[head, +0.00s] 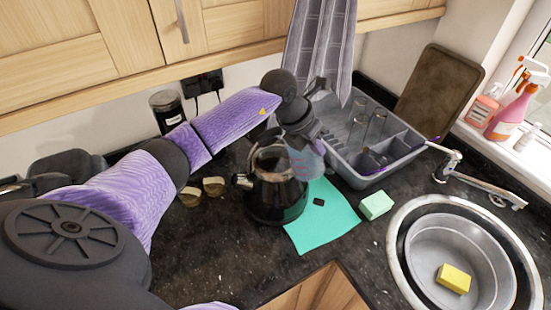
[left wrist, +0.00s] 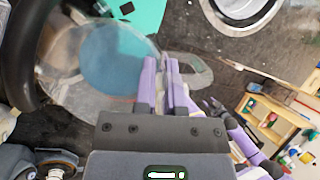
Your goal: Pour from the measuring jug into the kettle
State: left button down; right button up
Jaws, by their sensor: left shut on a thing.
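The dark glass kettle (head: 275,197) stands on the black counter, with its dark handle side also at the left edge of the left wrist view (left wrist: 17,55). The clear measuring jug (head: 307,163) is beside and partly in front of the kettle's upper right side. In the left wrist view, the jug (left wrist: 62,55) shows bluish content. My left gripper (left wrist: 165,72) is shut on the jug's handle. No stream is visible, and I cannot tell the jug's exact tilt. A dark part of what seems my right gripper (left wrist: 214,106) shows small in the left wrist view.
A teal cloth (head: 325,228) lies under the jug area, with a green sponge (head: 376,205) beside it. The grey dish rack (head: 345,150) with glasses stands behind. The sink (head: 415,245) with a yellow sponge (head: 453,279) is at right. Two small brownish cups (head: 213,187) sit left of the kettle.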

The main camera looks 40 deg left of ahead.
pick_arm(q)
jog(key=shift+f+h+b, duration=0.3)
jog(key=shift+f+b, duration=0.15)
jog(key=shift+b, duration=0.05)
dwell(0.4)
jog(key=shift+a+f+h+b, duration=0.1)
jog(key=shift+f+h+b, duration=0.2)
jog(key=shift+f+b, duration=0.15)
dwell(0.6)
jog(key=shift+f+h+b, duration=0.25)
jog(key=shift+h+b, duration=0.15)
jog(key=shift+b, duration=0.25)
jog(key=shift+n, duration=0.3)
jog(key=shift+a+f+h+b, duration=0.1)
jog(key=shift+h+b, duration=0.2)
dwell(0.6)
